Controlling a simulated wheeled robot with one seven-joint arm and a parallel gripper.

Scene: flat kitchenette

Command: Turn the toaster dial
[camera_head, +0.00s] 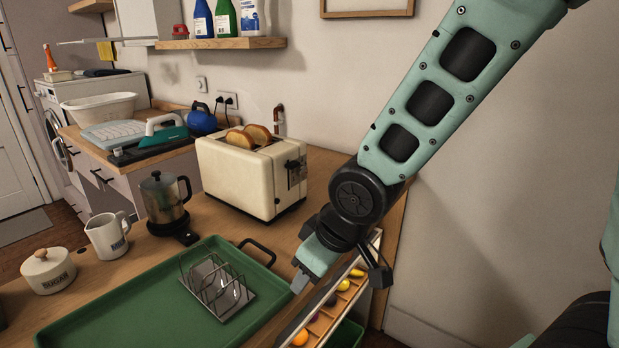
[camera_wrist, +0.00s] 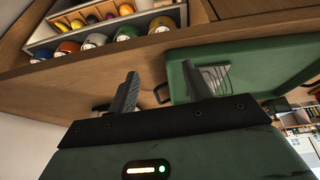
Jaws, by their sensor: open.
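The cream toaster (camera_head: 238,182) stands on the wooden counter against the wall, with toast slices (camera_head: 250,136) in its top. Its right end panel (camera_head: 291,178) carries a dark lever or knob, too small to tell which part is the dial. My gripper (camera_head: 300,283) is in front of the toaster and to its right, over the counter's edge beside the green tray, pointing down and apart from the toaster. In the wrist view my gripper (camera_wrist: 129,95) is open with nothing between its fingers. The toaster does not show in the wrist view.
A green tray (camera_head: 120,306) with a wire rack (camera_head: 216,287) lies in front of the toaster. A coffee pot (camera_head: 163,198), a white jug (camera_head: 108,236) and a sugar pot (camera_head: 48,270) stand to the left. An open rack (camera_head: 345,305) with colored items is below my gripper.

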